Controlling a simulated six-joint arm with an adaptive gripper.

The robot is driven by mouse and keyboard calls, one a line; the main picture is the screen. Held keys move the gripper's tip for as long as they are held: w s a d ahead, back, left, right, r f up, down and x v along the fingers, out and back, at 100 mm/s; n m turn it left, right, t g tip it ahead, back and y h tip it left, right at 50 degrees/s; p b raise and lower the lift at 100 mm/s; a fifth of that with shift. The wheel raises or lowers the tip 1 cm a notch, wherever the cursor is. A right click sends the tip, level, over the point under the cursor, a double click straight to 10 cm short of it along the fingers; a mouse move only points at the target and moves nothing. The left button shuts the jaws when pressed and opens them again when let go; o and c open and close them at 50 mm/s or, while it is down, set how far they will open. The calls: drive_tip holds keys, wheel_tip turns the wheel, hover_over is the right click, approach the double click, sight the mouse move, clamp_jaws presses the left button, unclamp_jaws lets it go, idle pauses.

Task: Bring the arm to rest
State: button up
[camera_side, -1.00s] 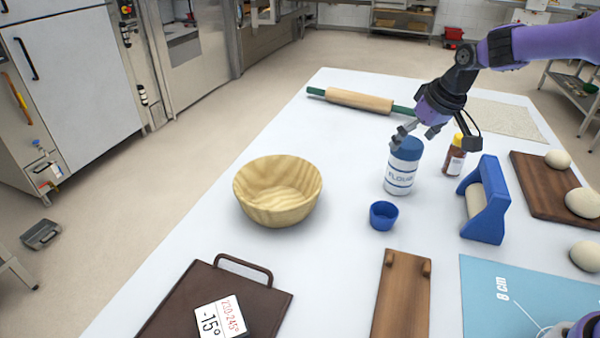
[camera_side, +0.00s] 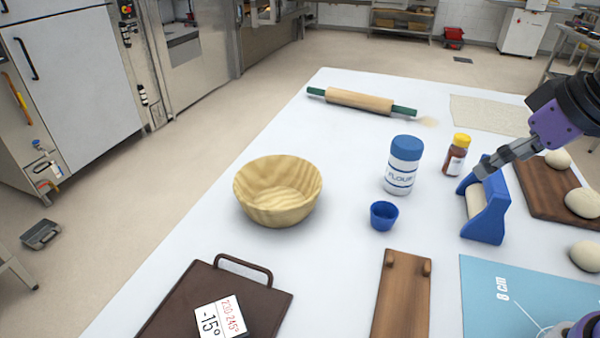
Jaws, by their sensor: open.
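My gripper (camera_side: 484,172) is at the right side of the picture, over or just behind the top of a blue stand with a pale roller (camera_side: 487,218). Its fingers point down and to the left. It is open and I see nothing between the fingers. I cannot tell whether it touches the blue stand. The arm comes in from the right edge, in purple and black.
Near my gripper are a brown-and-yellow bottle (camera_side: 456,156), a flour canister (camera_side: 403,168), a blue cup (camera_side: 383,215) and a wooden board (camera_side: 535,196) with dough balls. A wooden bowl (camera_side: 277,191) and rolling pin (camera_side: 360,101) lie farther left. The table (camera_side: 330,150) between them is clear.

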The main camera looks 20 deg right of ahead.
drive_tip(key=s, duration=0.1)
drive_tip(key=f, duration=0.1)
drive_tip(key=s, duration=0.1)
drive_tip(key=shift+s+a+f, duration=0.15)
drive_tip(key=shift+s+f, duration=0.1)
drive_tip(key=shift+s, duration=0.1)
